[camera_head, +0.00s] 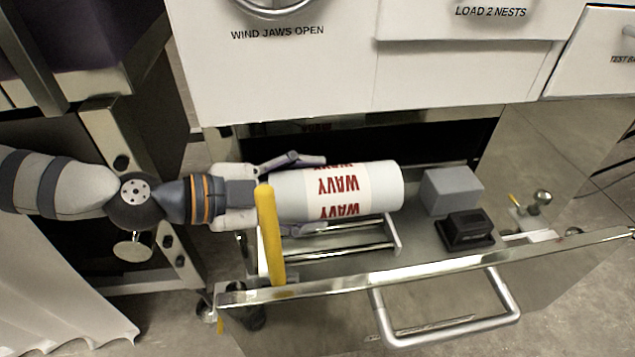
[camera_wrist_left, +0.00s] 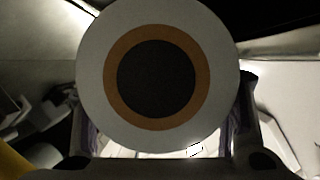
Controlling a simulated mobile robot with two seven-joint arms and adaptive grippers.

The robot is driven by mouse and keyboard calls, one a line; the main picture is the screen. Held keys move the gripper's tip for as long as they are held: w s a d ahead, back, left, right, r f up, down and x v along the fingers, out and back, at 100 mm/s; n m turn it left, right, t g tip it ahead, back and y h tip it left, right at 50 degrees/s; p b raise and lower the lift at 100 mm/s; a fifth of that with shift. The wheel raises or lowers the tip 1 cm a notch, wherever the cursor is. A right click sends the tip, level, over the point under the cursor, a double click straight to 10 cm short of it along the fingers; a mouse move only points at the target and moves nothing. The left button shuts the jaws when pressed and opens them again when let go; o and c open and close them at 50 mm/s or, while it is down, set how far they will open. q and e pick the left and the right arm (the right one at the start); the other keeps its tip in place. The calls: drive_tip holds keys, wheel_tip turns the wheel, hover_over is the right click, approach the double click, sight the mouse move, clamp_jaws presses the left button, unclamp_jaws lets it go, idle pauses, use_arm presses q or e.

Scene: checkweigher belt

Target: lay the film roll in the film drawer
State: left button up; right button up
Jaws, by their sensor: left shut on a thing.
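The film roll (camera_head: 385,187) is white with red "WAVY" lettering and lies level, its long axis running left to right. My left gripper (camera_head: 305,192) is shut on the film roll near its left end. The roll is over the open film drawer (camera_head: 430,268); I cannot tell whether it touches the rack (camera_head: 350,254) of metal bars below. In the left wrist view the roll's end (camera_wrist_left: 90,70) fills the middle, with a brown core ring and a dark hole. My right gripper is not in view.
A grey block (camera_head: 452,190) and a black block (camera_head: 466,230) sit in the drawer right of the roll. A yellow bar (camera_head: 270,235) stands by the gripper at the drawer's left. The drawer front has a metal handle (camera_head: 450,328). White cabinet fronts (camera_head: 280,75) are above.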

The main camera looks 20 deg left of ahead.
use_arm(q)
wheel_tip(320, 180, down, 8)
drive_tip(key=b, duration=0.6)
drive_tip(key=shift+w+f, duration=0.1)
drive_tip(key=shift+w, duration=0.05)
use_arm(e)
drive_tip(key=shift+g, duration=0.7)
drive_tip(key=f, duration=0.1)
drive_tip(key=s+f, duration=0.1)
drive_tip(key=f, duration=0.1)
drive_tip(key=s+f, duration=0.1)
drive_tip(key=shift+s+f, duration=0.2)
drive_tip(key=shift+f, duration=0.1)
use_arm(q)
drive_tip(key=o, duration=2)
drive_tip(key=v, duration=1.2)
